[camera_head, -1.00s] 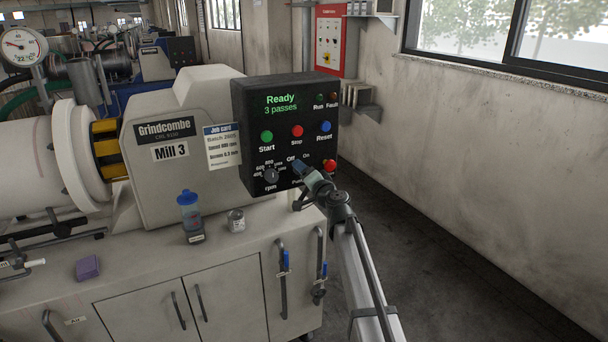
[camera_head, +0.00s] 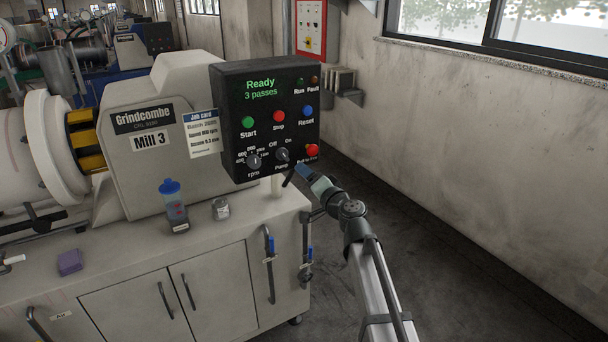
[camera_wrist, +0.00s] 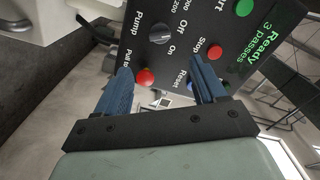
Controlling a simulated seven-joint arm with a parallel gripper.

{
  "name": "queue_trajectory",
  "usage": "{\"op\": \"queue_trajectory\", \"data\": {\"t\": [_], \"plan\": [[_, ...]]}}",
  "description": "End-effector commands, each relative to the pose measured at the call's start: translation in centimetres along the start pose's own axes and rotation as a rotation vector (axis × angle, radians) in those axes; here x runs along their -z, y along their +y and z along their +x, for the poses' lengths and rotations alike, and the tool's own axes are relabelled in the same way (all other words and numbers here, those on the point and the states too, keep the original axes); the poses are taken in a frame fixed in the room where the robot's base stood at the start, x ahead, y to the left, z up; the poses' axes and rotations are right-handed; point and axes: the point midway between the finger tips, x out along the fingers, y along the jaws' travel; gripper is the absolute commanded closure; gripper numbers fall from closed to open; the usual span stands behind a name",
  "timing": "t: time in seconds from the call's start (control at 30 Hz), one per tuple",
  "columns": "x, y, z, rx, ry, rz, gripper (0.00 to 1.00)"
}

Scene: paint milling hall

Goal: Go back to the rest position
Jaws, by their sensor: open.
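My gripper (camera_head: 299,173) is in front of the lower right of the black control panel (camera_head: 228,85), below and to the right of the pump knob (camera_head: 282,155). In the wrist view, my gripper's two blue fingers (camera_wrist: 161,70) are spread apart with nothing between them. The pump knob (camera_wrist: 160,38) stands beyond the fingertips, apart from them. A red push button (camera_wrist: 145,77) shows beside the left finger. I cannot tell surely which mark the pump knob points at. The panel's display reads "Ready, 3 passes".
A blue-capped bottle (camera_head: 173,205) and a small can (camera_head: 221,209) stand on the white cabinet top (camera_head: 120,255), left of my arm. A purple block (camera_head: 70,262) lies further left. The floor to the right is clear.

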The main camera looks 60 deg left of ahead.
Motion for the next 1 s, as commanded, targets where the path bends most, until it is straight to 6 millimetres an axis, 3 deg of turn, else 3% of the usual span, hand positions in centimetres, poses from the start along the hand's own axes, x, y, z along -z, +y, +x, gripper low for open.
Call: {"op": "queue_trajectory", "data": {"t": [0.63, 0.77, 1.0], "plan": [[0.0, 0.0, 0.0, 0.001, -0.003, 0.024, 0.30], [-1.1, -0.3, 0.0, 0.015, -0.059, 0.063, 0.30], [-5.0, 0.7, -1.1, -0.038, -0.239, 0.000, 0.30]]}}
